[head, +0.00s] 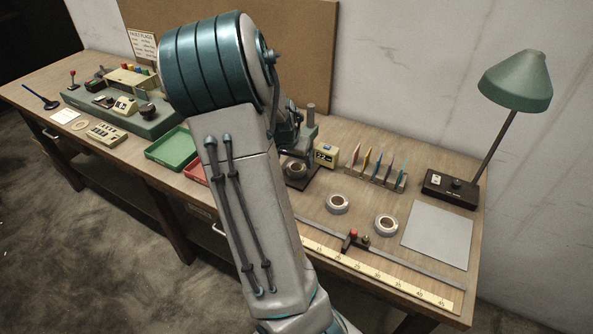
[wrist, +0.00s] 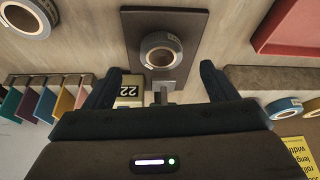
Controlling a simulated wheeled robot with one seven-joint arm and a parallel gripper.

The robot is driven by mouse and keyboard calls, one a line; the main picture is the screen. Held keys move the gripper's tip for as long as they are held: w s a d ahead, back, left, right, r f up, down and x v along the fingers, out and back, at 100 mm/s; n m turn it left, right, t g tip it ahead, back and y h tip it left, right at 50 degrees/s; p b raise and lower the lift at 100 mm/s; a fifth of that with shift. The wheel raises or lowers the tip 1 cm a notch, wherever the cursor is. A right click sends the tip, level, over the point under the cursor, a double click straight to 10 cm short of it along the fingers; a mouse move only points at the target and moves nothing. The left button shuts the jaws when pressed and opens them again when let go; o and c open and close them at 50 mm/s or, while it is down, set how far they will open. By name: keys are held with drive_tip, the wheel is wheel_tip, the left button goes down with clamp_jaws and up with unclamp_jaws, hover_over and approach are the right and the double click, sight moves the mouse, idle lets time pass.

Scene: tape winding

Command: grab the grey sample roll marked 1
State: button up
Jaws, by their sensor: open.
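A grey roll (wrist: 161,39) lies on a dark plate (wrist: 165,18) in the wrist view, just beyond and between my open fingers. My gripper (wrist: 161,70) is empty there. The head view shows this roll (head: 297,177) right of my arm, on its plate. Two more grey rolls lie flat on the bench, one in the middle (head: 338,210) and one further right (head: 387,232). Part of a grey roll (wrist: 42,22) also shows at the wrist view's upper left. The marks on the rolls are too small to read. My arm mostly hides the gripper in the head view.
A yellow-cased display (head: 326,155) and a rack of coloured cards (head: 376,180) stand behind the rolls. A ruler strip (head: 400,285) runs along the front edge. A lamp (head: 515,82) stands at right. Red (wrist: 292,28) and green (head: 170,150) trays lie left of the plate in the head view.

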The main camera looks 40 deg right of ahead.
sight(295, 165)
drive_tip(key=shift+x, duration=3.05)
drive_tip(key=shift+w+d+r, duration=0.1)
drive_tip(key=shift+w+r, duration=0.05)
drive_tip(key=c, duration=1.1)
drive_tip(key=shift+r, duration=0.1)
